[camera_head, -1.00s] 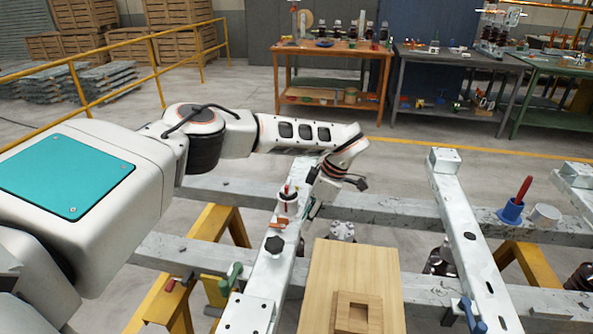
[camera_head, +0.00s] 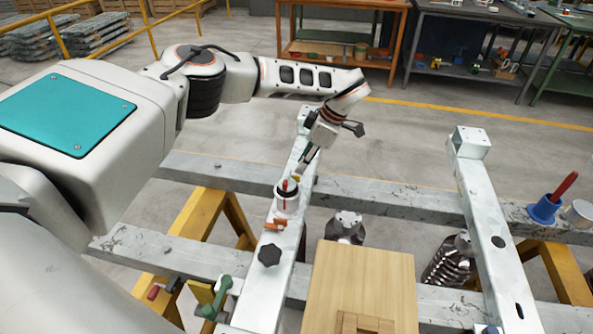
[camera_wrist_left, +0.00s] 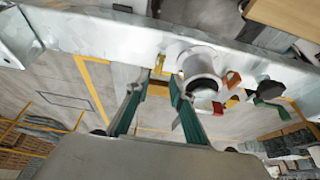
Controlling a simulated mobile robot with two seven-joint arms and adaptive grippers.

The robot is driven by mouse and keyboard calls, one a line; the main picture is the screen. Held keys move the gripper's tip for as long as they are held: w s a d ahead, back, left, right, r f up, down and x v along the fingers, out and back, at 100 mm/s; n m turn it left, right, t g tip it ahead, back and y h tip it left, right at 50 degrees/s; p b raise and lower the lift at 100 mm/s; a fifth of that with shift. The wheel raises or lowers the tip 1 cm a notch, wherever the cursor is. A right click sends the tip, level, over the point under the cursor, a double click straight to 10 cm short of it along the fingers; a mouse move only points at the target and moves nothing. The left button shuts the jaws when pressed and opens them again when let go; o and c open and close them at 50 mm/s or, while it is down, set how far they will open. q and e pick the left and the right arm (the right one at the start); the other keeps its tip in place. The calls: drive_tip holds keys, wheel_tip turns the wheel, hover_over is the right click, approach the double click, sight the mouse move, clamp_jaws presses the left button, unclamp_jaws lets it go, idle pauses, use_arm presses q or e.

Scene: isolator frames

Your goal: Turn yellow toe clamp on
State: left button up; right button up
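A small yellow piece, apparently the yellow toe clamp (camera_head: 296,178), shows on the left steel beam beside a white cup-like fitting. In the left wrist view the yellow clamp (camera_wrist_left: 160,63) is upright against the beam's edge, just beyond the gap between my fingertips. My left gripper (camera_head: 306,160) hangs tilted over the far part of this beam, close to the clamp. In the left wrist view its two green-padded fingers (camera_wrist_left: 160,85) are apart, with nothing held between them. Contact with the clamp cannot be told. My right gripper is not in view.
The white fitting (camera_head: 286,202) with a red rod stands close to the clamp. An orange clamp (camera_head: 275,225), black knob (camera_head: 269,255) and green clamp (camera_head: 219,296) follow along the beam. A wooden box (camera_head: 365,275) stands to the right. Another beam (camera_head: 485,225) lies farther right.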

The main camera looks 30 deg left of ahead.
use_arm(q)
drive_tip(key=x, duration=0.5)
drive_tip(key=shift+a+f, duration=0.1)
drive_tip(key=shift+f, duration=0.25)
drive_tip(key=shift+c, duration=0.3)
clamp_jaws()
